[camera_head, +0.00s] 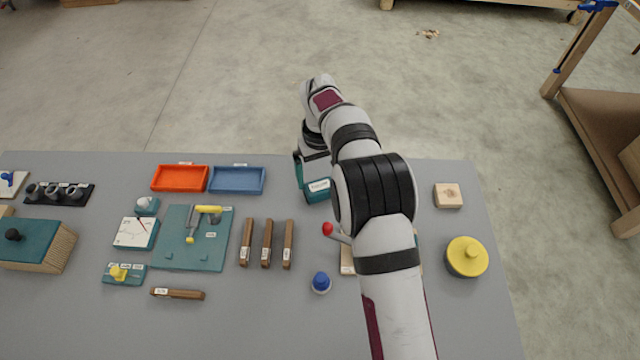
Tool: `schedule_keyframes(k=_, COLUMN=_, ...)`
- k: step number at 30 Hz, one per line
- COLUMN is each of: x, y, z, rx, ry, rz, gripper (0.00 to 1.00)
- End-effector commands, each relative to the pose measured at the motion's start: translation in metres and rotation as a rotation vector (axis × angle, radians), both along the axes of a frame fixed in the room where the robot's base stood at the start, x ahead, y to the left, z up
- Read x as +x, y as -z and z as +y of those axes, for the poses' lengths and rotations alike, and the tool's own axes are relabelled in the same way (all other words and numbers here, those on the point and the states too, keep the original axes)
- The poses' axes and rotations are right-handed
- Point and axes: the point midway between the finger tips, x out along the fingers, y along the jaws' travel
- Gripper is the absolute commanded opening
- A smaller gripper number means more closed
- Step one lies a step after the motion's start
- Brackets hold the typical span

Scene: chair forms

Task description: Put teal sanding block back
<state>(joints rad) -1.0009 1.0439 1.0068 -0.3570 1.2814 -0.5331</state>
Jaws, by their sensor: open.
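A teal block-like piece (318,187) with a white label stands near the back edge of the table, right below my gripper. I take it for the teal sanding block or its holder, but cannot tell which. My gripper (302,165) points down at it from above. Its fingers are mostly hidden by my wrist, and I see nothing held clear of the table. Whether the fingers touch the teal piece cannot be told. My arm hides part of the table to the right of it, including most of a pale board (347,262).
Orange (180,178) and blue (237,180) trays lie left of my gripper. Wooden bars (267,243), a teal board (175,262) with a yellow-handled tool, and a blue knob (321,282) are nearer. A yellow lidded pot (466,257) and wooden block (448,195) stand right.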

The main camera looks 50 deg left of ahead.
Motion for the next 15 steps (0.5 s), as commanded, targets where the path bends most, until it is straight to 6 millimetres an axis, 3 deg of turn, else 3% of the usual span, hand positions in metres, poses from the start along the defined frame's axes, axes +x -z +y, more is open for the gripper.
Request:
schedule_keyframes(k=3, x=0.000, y=-0.033, z=0.000, rx=0.002, ry=0.000, rz=-0.002, gripper=1.00)
schedule_keyframes(k=6, x=0.000, y=-0.054, z=0.000, rx=0.001, ry=-0.001, rz=-0.001, gripper=1.00)
schedule_keyframes(k=15, x=0.004, y=-0.075, z=-0.007, rx=0.001, ry=0.023, rz=0.002, gripper=1.00)
